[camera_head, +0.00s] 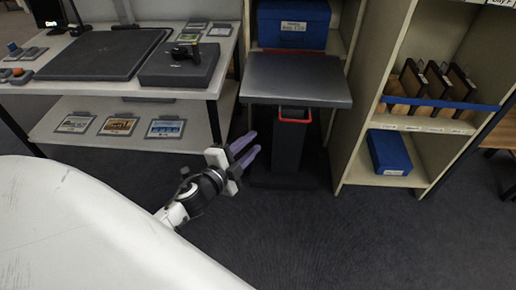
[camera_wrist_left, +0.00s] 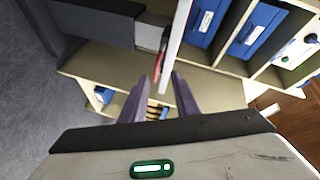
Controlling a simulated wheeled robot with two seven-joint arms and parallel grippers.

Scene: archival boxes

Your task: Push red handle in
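The red handle (camera_head: 295,115) is a thin U-shaped bar just under the front edge of a grey platform (camera_head: 296,78), at the top of a dark pedestal (camera_head: 289,145). My left gripper (camera_head: 255,144) is in front of the pedestal, lower and to the left of the handle. Its purple fingers are apart and nothing shows between them. In the left wrist view a red strip, apparently the handle (camera_wrist_left: 162,57), lies just beyond the open fingertips (camera_wrist_left: 160,77). The gap to it is hard to judge. My right gripper is in neither view.
A table (camera_head: 215,70) with a dark mat and framed cards stands at the left. A shelf unit (camera_head: 408,181) with a blue box (camera_head: 389,152) and upright dark frames is at the right. Another blue box (camera_head: 292,23) sits behind the platform. The carpet in front is clear.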

